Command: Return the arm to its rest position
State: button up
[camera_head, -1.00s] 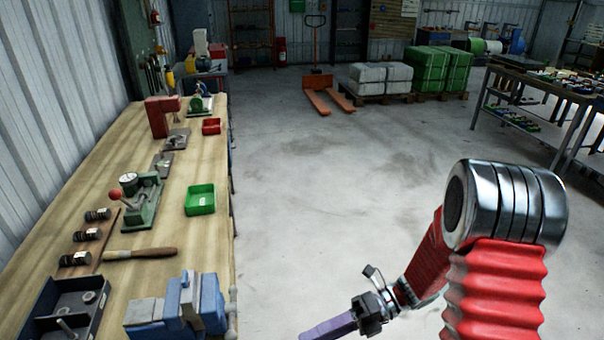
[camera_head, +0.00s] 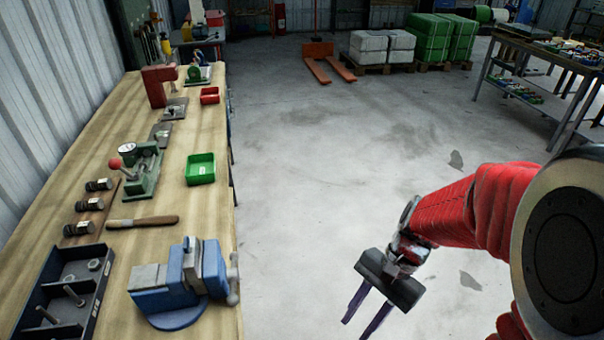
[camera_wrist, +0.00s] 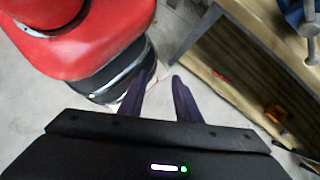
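My red arm reaches in from the right of the head view. My gripper (camera_head: 367,312) hangs over the bare concrete floor, to the right of the workbench. Its two purple fingers are apart with nothing between them. In the wrist view the fingers (camera_wrist: 160,95) also stand apart and empty, with pale floor beyond their tips. My own red body part fills the upper left of that view.
The workbench (camera_head: 212,225) runs along the left, with a blue vise (camera_head: 180,285) at its near right edge and a green bin (camera_head: 200,168). An orange pallet jack (camera_head: 328,65) and loaded pallets stand far back. A shelved table (camera_head: 520,80) stands right. The mid floor is clear.

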jog(key=d+r+n+t+h, duration=0.2)
jog(key=r+n+t, duration=0.2)
jog(key=r, duration=0.4)
jog(key=d+r+n+t+h, duration=0.1)
jog(key=r+n+t+h, duration=0.1)
jog(key=r+n+t, duration=0.3)
notch_tip(320, 180, up, 4)
jog(key=shift+s+d+r+n+h, duration=0.1)
jog(key=shift+s+d+n+h, duration=0.2)
jog(key=shift+s+d+n, duration=0.1)
dwell(0.6)
